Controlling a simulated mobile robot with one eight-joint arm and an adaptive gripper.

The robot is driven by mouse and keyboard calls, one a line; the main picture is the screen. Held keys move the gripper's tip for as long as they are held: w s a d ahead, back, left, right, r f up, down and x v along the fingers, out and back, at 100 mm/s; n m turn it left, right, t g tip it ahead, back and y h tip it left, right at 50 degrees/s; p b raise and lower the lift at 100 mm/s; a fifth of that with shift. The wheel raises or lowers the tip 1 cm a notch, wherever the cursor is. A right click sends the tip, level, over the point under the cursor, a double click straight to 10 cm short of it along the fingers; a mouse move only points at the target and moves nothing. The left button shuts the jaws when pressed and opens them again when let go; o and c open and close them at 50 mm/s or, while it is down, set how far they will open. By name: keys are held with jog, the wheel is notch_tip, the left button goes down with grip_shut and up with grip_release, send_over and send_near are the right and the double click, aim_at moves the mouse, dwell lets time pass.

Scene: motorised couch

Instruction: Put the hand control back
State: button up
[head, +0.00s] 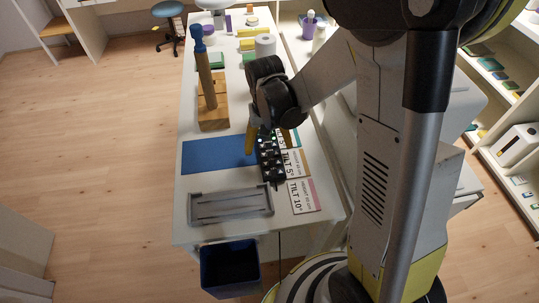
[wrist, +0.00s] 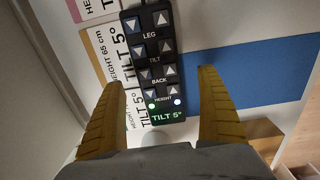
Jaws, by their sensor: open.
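The hand control (head: 271,162) is a slim black unit with several grey and blue arrow buttons. In the wrist view the hand control (wrist: 155,55) is marked LEG, TILT, BACK and HEIGHT, with two lit lamps and a green display reading TILT 5°. It appears to lie on the table by the right edge of a blue mat (head: 213,156). My gripper (wrist: 163,78) is open, its yellow fingers on either side of the control's display end, with gaps visible. In the head view my gripper (head: 272,142) is at the control's far end.
A grey rimmed tray (head: 229,218) lies empty at the table's near end. Printed cards (head: 304,196) reading TILT lie right of the control. A wooden block (head: 214,120) with a blue-topped post stands behind the mat. A dark blue bin (head: 228,250) is below the near edge.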

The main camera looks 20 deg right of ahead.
aim_at(269, 151)
notch_tip(269, 151, down, 3)
jog(key=shift+d+f+b, duration=0.15)
jog(key=shift+b, duration=0.35)
jog(key=shift+c, duration=0.2)
jog(key=c, duration=1.3)
jog(key=shift+r, duration=0.2)
jog(key=shift+c, duration=0.2)
